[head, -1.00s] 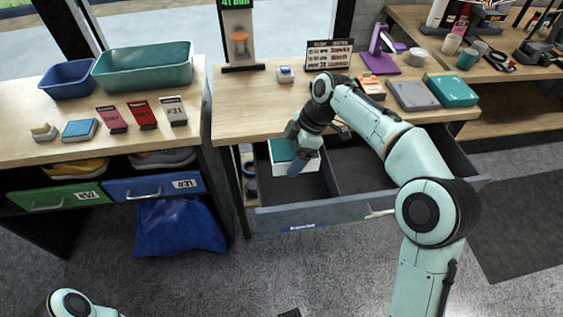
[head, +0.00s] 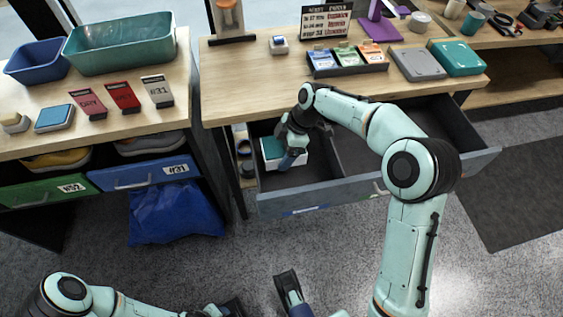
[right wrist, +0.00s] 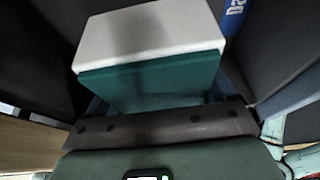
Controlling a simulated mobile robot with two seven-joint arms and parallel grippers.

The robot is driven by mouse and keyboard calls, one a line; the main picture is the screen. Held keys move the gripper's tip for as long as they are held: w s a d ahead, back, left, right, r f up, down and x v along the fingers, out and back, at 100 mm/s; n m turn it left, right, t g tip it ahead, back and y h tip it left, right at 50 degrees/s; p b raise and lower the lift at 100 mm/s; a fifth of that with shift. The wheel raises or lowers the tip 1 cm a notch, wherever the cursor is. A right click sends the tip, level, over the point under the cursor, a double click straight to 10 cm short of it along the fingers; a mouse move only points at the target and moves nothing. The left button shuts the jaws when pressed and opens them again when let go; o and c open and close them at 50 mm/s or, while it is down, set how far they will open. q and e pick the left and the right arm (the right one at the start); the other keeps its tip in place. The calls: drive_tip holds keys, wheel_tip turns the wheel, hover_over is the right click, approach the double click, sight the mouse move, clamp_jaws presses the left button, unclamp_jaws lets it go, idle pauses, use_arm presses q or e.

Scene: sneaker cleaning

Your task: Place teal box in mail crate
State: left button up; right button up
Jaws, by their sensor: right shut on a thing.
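A teal-and-white box (head: 272,148) is in the left compartment of the open drawer (head: 330,192) under the middle table. My right gripper (head: 290,150) reaches down into that compartment and is shut on this box. In the right wrist view the box (right wrist: 150,85) shows a white face and a teal face close against the gripper. I cannot tell whether it touches the drawer floor. Another teal box (head: 458,57) lies on the tabletop at the right. Nothing in view is clearly marked as a mail crate. My left gripper (head: 262,300) is partly cut off at the bottom edge.
A teal bin (head: 120,50) and a blue bin (head: 36,62) stand on the left counter. A grey box (head: 417,64) and a tray of coloured packets (head: 345,70) lie on the middle table. A blue bag (head: 172,213) is on the floor. The drawer's right compartment looks empty.

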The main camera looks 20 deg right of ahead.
wheel_tip(320, 180, down, 6)
drive_tip(key=shift+b, duration=0.6)
use_arm(q)
drive_tip(key=shift+w+a+f+t, duration=0.25)
drive_tip(key=shift+w+f, duration=0.1)
drive_tip(key=shift+w, duration=0.15)
drive_tip(key=shift+w+a+f+t, duration=0.15)
drive_tip(key=shift+w+a+f, duration=0.05)
drive_tip(key=shift+w+f, duration=0.2)
use_arm(e)
drive_tip(key=o, duration=1)
use_arm(q)
drive_tip(key=shift+g, duration=0.7)
drive_tip(key=s+r, duration=0.1)
drive_tip(key=s+d+r+p, duration=0.1)
drive_tip(key=s+r+p, duration=0.1)
drive_tip(key=shift+s+d+r, duration=0.1)
drive_tip(key=shift+s+d, duration=0.3)
use_arm(e)
drive_tip(key=v, duration=1.2)
drive_tip(key=shift+w, duration=0.1)
